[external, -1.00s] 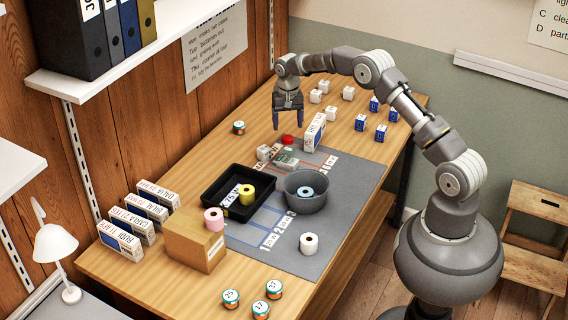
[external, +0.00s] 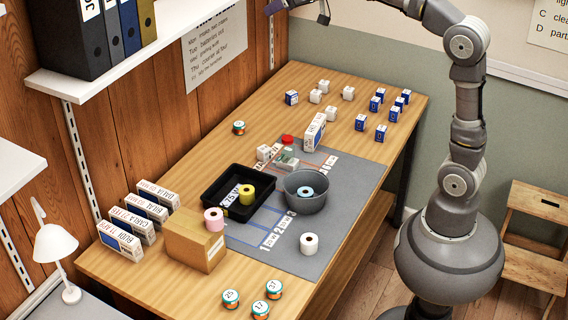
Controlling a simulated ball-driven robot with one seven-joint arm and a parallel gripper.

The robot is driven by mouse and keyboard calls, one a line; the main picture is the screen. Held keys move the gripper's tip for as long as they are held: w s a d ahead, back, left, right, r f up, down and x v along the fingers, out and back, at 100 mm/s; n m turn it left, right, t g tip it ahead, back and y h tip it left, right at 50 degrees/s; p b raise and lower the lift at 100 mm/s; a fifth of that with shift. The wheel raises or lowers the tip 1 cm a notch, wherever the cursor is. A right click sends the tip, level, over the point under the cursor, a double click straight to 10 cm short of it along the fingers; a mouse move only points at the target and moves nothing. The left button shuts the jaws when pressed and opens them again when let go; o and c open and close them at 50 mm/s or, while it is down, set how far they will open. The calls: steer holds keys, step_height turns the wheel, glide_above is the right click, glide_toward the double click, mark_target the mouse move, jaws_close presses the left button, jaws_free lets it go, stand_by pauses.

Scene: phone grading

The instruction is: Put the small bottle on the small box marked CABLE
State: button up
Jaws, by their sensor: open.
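My gripper (external: 297,12) is at the top edge of the external view, high above the far end of the table. It is partly cut off, its fingers are apart, and I see nothing between them. I cannot pick out the small bottle for sure. A small red round top (external: 288,140) shows at the far edge of the grey mat. No lettering CABLE is readable. Several similar blue boxes (external: 381,132) stand at the far right. Small white boxes (external: 348,93) stand between them.
On the grey mat (external: 345,200) are a black tray (external: 210,190) with a yellow roll, a grey bowl (external: 305,203) and a white roll (external: 309,243). A cardboard box (external: 190,245) and upright labelled boxes (external: 120,240) stand at left. Several tins (external: 274,289) are in front.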

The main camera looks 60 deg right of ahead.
steer(key=s+a+r+n+t+y, duration=0.1)
steer(key=s+a+r+n+t, duration=0.2)
steer(key=s+r, duration=1)
steer(key=shift+s+a+r+t, duration=0.3)
steer(key=shift+a+r+t, duration=0.4)
steer(key=shift+a+t, duration=0.1)
step_height(320, 180, down, 3)
steer(key=b, duration=0.2)
steer(key=shift+r+b, duration=0.15)
steer(key=shift+b, duration=0.25)
